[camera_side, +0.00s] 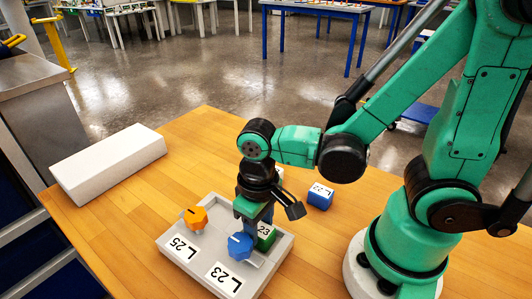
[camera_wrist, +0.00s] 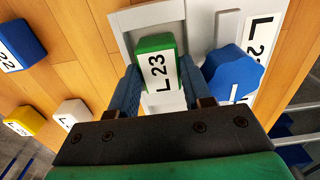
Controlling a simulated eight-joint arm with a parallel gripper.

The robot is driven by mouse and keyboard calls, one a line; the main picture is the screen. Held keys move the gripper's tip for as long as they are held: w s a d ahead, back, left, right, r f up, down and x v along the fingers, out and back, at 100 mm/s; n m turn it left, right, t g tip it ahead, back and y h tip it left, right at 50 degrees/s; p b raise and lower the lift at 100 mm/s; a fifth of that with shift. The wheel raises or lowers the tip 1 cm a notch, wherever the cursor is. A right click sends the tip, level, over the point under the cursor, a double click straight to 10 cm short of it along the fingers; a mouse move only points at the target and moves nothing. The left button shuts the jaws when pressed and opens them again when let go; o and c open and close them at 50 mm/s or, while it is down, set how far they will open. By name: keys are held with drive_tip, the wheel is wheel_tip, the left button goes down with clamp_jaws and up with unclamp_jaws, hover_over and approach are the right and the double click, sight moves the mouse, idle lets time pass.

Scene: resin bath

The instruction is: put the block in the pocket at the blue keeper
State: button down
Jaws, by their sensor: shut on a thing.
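My gripper (camera_side: 256,222) points down over the grey tray (camera_side: 215,204), shut on a green block (camera_side: 266,238) with a white label reading L 23. In the wrist view the green block (camera_wrist: 157,62) sits between the two blue fingers, label facing up. The blue keeper (camera_side: 240,246), an angular knob, is on the tray just beside the block, near a label reading L 23; it also shows right of the block in the wrist view (camera_wrist: 232,76). The pocket is partly hidden by block and gripper; I cannot tell whether the block is seated in it.
An orange keeper (camera_side: 195,217) stands on the tray by a label reading L 25. A blue labelled block (camera_side: 320,196) lies on the table behind. The wrist view shows a yellow block (camera_wrist: 22,121) and a white block (camera_wrist: 70,113). A long white box (camera_side: 108,163) lies at left.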

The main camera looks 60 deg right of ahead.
drive_tip(key=shift+c, duration=1.4)
unclamp_jaws()
drive_tip(key=shift+o, duration=1.2)
drive_tip(key=shift+r, duration=4)
